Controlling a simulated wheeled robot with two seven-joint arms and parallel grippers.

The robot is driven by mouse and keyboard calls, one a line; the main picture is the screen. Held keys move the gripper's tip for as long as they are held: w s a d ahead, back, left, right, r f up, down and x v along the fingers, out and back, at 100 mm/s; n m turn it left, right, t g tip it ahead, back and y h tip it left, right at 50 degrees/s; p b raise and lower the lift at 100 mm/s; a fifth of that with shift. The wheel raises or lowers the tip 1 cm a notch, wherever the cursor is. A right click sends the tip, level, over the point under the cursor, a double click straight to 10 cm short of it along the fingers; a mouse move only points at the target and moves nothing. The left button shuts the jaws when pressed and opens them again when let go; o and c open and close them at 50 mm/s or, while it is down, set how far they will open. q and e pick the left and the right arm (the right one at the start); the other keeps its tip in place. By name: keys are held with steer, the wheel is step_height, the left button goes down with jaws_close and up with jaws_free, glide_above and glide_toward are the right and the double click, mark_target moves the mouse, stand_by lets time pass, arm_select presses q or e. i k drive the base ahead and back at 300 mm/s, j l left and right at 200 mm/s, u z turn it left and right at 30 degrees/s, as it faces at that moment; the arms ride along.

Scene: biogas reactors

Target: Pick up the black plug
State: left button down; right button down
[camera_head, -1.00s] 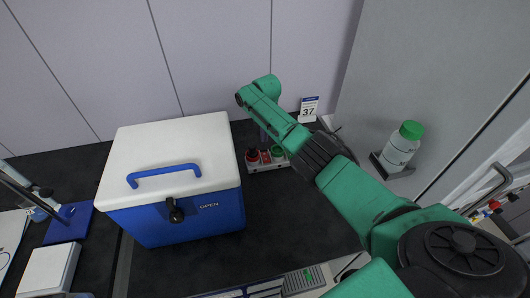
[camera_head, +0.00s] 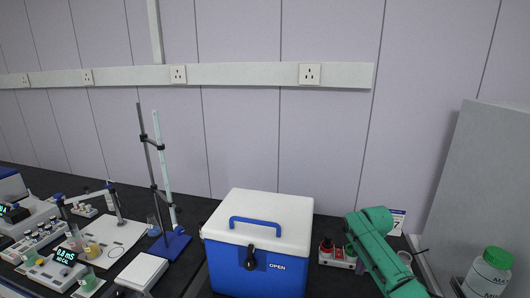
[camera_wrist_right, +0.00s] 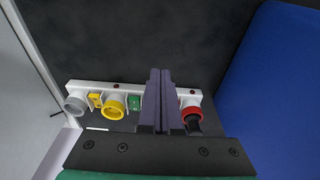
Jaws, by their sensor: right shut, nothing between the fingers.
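My right gripper (camera_wrist_right: 160,72) is shut and empty, its two dark fingers pressed together above a white socket strip (camera_wrist_right: 75,88) in the right wrist view. A small black piece, which looks like the black plug (camera_wrist_right: 195,126), sits at the red-ringed socket (camera_wrist_right: 191,113) at the strip's right end, just right of the fingers. The fingers are apart from it and hide part of the strip. In the head view the strip (camera_head: 337,262) lies between the blue box and my green right arm. A black piece (camera_head: 326,243) tops its red socket. My left gripper is out of view.
The blue cooler box (camera_head: 228,265) with white lid stands close to the strip; its blue wall (camera_wrist_right: 285,75) fills the wrist view's right side. A grey cabinet (camera_head: 480,165) with a green-capped bottle (camera_head: 489,272) stands right. Lab gear and a stand (camera_head: 172,245) occupy the left bench.

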mark_target(327, 244)
steer(key=k, duration=0.95)
